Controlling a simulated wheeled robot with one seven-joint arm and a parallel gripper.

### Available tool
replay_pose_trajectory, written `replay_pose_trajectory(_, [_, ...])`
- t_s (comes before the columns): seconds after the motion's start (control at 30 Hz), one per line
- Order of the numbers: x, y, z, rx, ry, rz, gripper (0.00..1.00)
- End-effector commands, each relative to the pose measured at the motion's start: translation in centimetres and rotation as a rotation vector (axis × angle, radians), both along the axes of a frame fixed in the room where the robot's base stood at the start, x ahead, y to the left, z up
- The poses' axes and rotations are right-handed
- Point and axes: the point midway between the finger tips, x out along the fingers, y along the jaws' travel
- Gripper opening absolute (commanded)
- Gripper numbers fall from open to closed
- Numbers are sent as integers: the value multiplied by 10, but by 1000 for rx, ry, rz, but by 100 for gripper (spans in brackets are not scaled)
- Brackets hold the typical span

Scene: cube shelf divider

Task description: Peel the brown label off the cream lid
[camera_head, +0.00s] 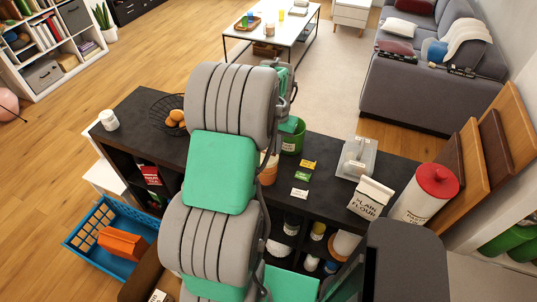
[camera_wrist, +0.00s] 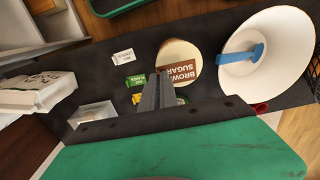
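The cream lid (camera_wrist: 180,50) is round and tops a container on the dark counter, seen from above in the wrist view. The brown label (camera_wrist: 184,75), reading "BROWN SUGAR", lies across the lid's near part and reaches its edge. In the head view, an orange-and-cream container (camera_head: 268,170) is partly hidden behind my arm. My gripper (camera_wrist: 163,82) shows two grey fingers close together, their tips over the label's left edge. I cannot tell whether the label is between them. My gripper's fingers are hidden in the head view.
Loose yellow (camera_head: 308,164), green (camera_head: 302,177) and white (camera_head: 300,192) tags lie nearby on the counter (camera_head: 325,190). A clear box (camera_head: 357,160), flour bag (camera_head: 370,198) and red-lidded canister (camera_head: 425,195) stand at right. A white bowl-like thing (camera_wrist: 285,65) with a blue strip is close beside the lid.

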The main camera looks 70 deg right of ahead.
Motion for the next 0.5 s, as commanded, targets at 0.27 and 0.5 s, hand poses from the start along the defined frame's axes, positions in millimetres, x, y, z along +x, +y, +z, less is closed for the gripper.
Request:
replay_pose_trajectory(0.27, [-2, 0, 6, 0, 0, 0, 0])
replay_pose_trajectory(0.5, [-2, 0, 7, 0, 0, 0, 0])
